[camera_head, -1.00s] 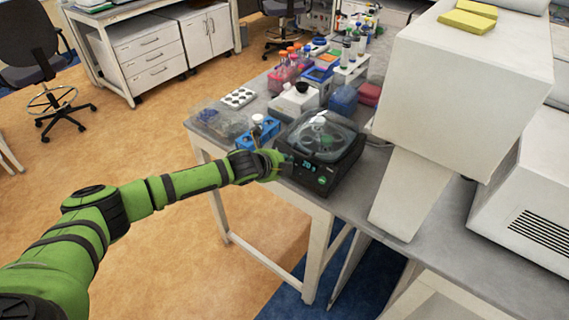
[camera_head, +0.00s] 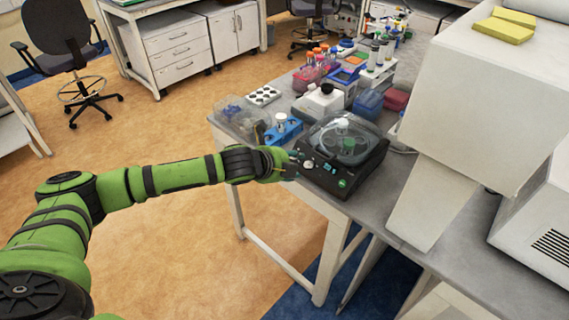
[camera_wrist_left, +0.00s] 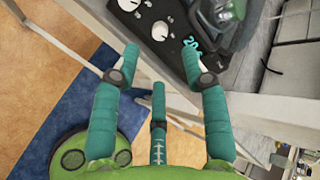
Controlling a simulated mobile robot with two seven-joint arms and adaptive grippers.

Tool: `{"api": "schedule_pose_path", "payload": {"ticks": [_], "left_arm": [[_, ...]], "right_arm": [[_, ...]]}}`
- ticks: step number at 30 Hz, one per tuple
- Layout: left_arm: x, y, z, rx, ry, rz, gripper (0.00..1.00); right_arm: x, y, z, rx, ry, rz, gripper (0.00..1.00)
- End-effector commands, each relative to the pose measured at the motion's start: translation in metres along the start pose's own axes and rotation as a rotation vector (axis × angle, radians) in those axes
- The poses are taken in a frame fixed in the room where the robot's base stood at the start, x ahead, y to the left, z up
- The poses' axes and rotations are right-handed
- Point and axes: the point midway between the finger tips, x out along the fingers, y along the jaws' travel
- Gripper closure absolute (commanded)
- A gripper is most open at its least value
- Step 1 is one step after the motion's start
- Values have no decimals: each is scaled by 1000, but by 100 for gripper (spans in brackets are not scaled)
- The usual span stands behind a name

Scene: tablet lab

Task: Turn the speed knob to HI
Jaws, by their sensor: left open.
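The dark benchtop device (camera_head: 372,160) with a clear domed lid stands at the bench's front edge in the head view. Its black front panel also shows in the left wrist view (camera_wrist_left: 225,75). Two pale round knobs sit on the panel there, an upper left one (camera_wrist_left: 128,4) and a lower right one (camera_wrist_left: 160,30), beside blue lit digits (camera_wrist_left: 192,45). I cannot read which one is the speed knob or its setting. My left gripper (camera_head: 291,166) is open and empty at the panel's left end. Its fingertips (camera_wrist_left: 160,53) straddle the lower knob's line, apart from it. My right gripper is out of view.
A blue tube rack (camera_head: 283,133) and clear boxes (camera_head: 240,115) stand left of the device. A large white instrument (camera_head: 480,95) stands at the right. Several racks and bottles fill the bench behind. The floor before the bench is clear.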

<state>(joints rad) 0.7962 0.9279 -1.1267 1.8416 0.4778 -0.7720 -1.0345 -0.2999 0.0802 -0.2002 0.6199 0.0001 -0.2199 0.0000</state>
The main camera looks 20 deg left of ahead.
Motion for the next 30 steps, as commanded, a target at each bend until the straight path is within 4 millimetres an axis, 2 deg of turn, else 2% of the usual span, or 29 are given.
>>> {"api": "schedule_pose_path", "payload": {"ticks": [3,6,13,26,28,30], "left_arm": [[-19,1,0,1,1,1,55],[-29,1,0,0,1,2,55],[-37,0,-1,-1,1,1,55],[-34,2,-1,-9,1,1,55],[-25,6,-1,-46,-1,0,55],[-5,18,-1,-134,-5,0,55]], "right_arm": [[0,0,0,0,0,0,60],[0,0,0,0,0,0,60],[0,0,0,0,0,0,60],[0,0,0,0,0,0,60],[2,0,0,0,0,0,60],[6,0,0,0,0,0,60]]}}
